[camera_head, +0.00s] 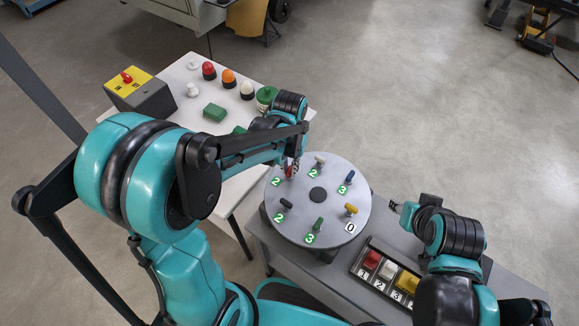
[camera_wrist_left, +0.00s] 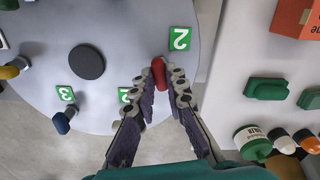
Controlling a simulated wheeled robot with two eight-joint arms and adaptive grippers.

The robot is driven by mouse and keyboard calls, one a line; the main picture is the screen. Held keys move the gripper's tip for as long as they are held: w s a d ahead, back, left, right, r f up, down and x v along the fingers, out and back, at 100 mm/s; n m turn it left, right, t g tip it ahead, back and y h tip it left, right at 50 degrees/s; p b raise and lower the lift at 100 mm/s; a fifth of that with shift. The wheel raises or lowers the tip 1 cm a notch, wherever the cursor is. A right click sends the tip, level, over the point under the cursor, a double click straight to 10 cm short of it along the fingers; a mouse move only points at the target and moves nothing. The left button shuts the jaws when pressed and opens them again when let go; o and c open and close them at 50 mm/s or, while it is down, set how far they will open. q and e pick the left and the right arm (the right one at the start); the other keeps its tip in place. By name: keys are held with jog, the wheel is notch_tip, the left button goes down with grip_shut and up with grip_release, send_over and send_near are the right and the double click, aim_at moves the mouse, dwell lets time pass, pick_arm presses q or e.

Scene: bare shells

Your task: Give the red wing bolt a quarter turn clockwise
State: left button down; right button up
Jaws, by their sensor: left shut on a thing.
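The red wing bolt (camera_wrist_left: 159,74) stands on the round grey plate (camera_head: 318,240), beside a green label marked 2 (camera_wrist_left: 180,38). My left gripper (camera_wrist_left: 161,82) is shut on the red wing bolt, with one finger on each side of it. In the head view the left gripper (camera_head: 290,168) reaches the plate's upper left edge, and the red bolt (camera_head: 289,171) shows only in part. My right gripper (camera_head: 398,208) is at the right of the plate, apart from it; its fingers are too small to judge.
Other wing bolts stand around the plate: white (camera_head: 319,160), blue (camera_head: 350,176), yellow (camera_head: 351,208), green (camera_head: 318,223) and dark (camera_head: 286,203). A tray (camera_head: 363,282) with coloured blocks lies in front. A white table (camera_head: 178,79) holds a yellow-topped box (camera_head: 132,88) and several coloured parts.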

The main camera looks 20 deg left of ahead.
aim_at(289, 170)
pick_arm(q)
jog(key=shift+m, duration=1.1)
jog(key=c, duration=1.5)
grip_release()
jog(key=shift+c, duration=0.2)
notch_tip(289, 170, up, 12)
